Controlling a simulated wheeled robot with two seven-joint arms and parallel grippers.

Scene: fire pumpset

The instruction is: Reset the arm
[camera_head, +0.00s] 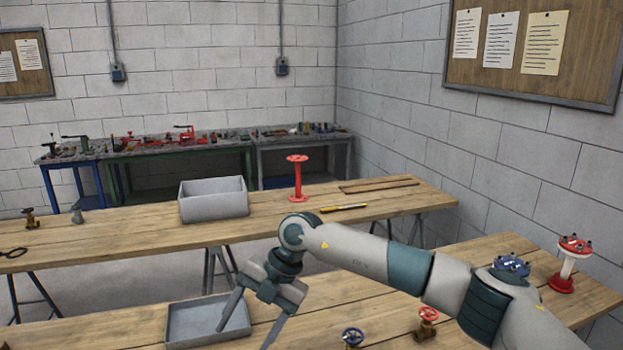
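My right arm reaches in from the right across the near table. Its gripper (245,336) hangs at the arm's end with its two fingers spread apart and nothing seen between them. The gripper is over or in front of the right side of a grey tray (178,326) on the near table; I cannot tell its height above the tray. My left arm and gripper are not in view.
The near table (395,318) bears a blue valve (352,338), a red-handled valve (427,320), a blue flanged part (512,265) and a red-white stand (567,265). The far table (120,231) holds a grey bin (214,205), a red flanged pipe (298,178) and a yellow tool (343,207).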

